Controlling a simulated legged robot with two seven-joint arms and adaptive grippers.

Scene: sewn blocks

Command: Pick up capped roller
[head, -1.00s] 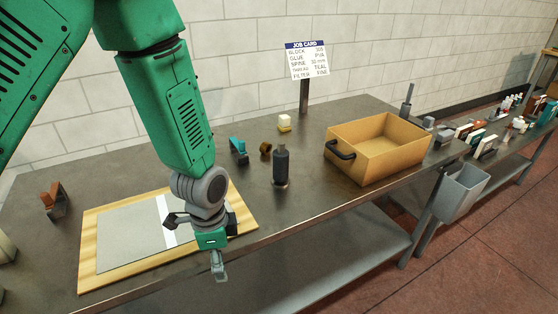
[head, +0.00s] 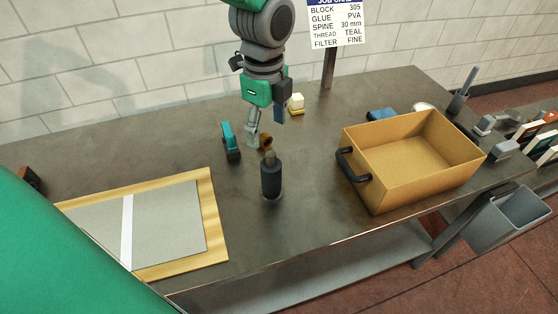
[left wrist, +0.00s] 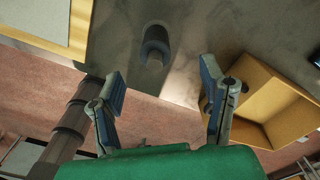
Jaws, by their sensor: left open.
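A dark upright cylinder with a narrower grey top (head: 271,178), which looks like the capped roller, stands on the metal bench. In the left wrist view the dark cylinder (left wrist: 155,45) shows beyond the fingers, roughly between their lines. My left gripper (head: 268,124) is above and behind the cylinder in the head view, pointing down, open and empty. In the left wrist view the two fingers (left wrist: 163,88) are wide apart with nothing between them. My right gripper is not in view.
A teal and black tool (head: 231,143) and a small brown roll (head: 266,142) are close behind the cylinder. A yellow and white block (head: 297,104) sits farther back. A tan box with a black handle (head: 400,192) stands to the right, a wooden-edged board (head: 215,235) to the left.

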